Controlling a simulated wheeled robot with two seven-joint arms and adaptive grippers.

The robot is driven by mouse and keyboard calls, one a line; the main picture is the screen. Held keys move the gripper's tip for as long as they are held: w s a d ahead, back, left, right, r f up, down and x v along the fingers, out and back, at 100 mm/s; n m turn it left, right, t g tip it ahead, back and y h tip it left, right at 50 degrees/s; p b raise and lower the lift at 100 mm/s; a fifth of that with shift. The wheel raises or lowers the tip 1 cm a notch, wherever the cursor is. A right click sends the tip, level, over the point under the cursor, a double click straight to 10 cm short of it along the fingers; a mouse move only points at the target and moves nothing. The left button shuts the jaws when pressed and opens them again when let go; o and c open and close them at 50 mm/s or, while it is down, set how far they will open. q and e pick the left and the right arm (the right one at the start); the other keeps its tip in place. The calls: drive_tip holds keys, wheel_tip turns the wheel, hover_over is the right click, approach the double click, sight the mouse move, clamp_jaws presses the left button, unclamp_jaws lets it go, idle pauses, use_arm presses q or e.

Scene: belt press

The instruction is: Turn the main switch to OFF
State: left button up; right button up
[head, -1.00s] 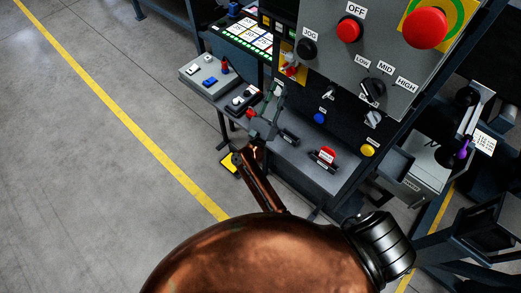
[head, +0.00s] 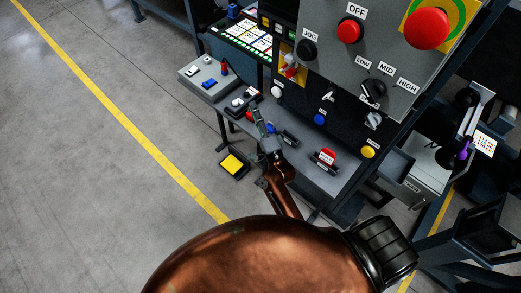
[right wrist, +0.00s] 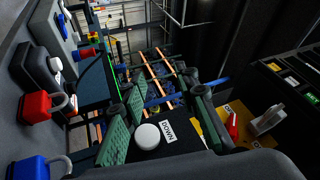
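A red handle on a yellow plate, which looks like the main switch (head: 289,66), is on the left side of the grey control panel. In the right wrist view this switch (right wrist: 232,126) is at the lower right, with a pale piece beside it. Its position label is too small to read. My right gripper (head: 258,118) is below and left of the switch, apart from it, over the ledge. In the right wrist view its two green-padded fingers (right wrist: 160,95) are spread with nothing between them. My left gripper is not in view.
A white button (right wrist: 147,136) marked DOWN is close to the fingers. Padlocks, red (right wrist: 42,104) and blue (right wrist: 30,168), are at left. The panel carries a red OFF button (head: 349,30), a selector knob (head: 373,90) and a large red button (head: 426,28). Open floor is at left.

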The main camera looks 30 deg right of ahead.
drive_tip(key=s+f+n+g+y, duration=0.1)
drive_tip(key=s+f+n+g, duration=0.2)
drive_tip(key=f, duration=0.6)
drive_tip(key=s+f+n+g+y, duration=0.1)
drive_tip(key=s+f+n+g, duration=0.2)
drive_tip(key=f+n, duration=0.3)
wheel_tip(320, 180, down, 3)
drive_tip(key=shift+s+a+r+g+y+b, duration=0.15)
drive_tip(key=shift+s+a+g+y+b, duration=0.2)
drive_tip(key=shift+g, duration=0.45)
